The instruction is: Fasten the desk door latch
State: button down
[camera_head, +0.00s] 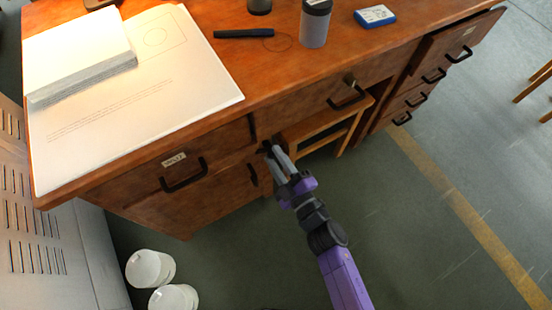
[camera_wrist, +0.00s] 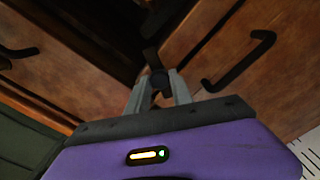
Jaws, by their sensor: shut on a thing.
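The wooden desk (camera_head: 275,75) has a left pedestal whose lower door (camera_head: 195,205) carries a small dark handle (camera_head: 252,174). My gripper (camera_head: 268,150) reaches to the upper right edge of this door, just under the desk's drawers. In the wrist view, my gripper (camera_wrist: 159,90) is shut with its grey fingers on either side of a dark round knob, the latch (camera_wrist: 158,78). A short dark bar shows just beyond the knob. A wooden panel with a black handle (camera_wrist: 240,62) lies to the right. The fingers partly hide the latch, and its exact position is hard to tell.
A labelled drawer (camera_head: 180,172) is above the door. A middle drawer (camera_head: 345,92) and a wooden stool (camera_head: 320,130) are to the right. White buckets (camera_head: 150,268) stand on the floor at lower left.

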jog(key=n+b, duration=0.1)
jog(key=n, duration=0.4)
jog(key=shift+f+b, duration=0.15)
jog(key=shift+b, duration=0.25)
jog(key=shift+n, duration=0.4)
jog(key=c, duration=1.1)
grip_release()
jog(key=p+v, duration=0.1)
jog(key=v, duration=0.7)
jog(key=shift+w, duration=0.1)
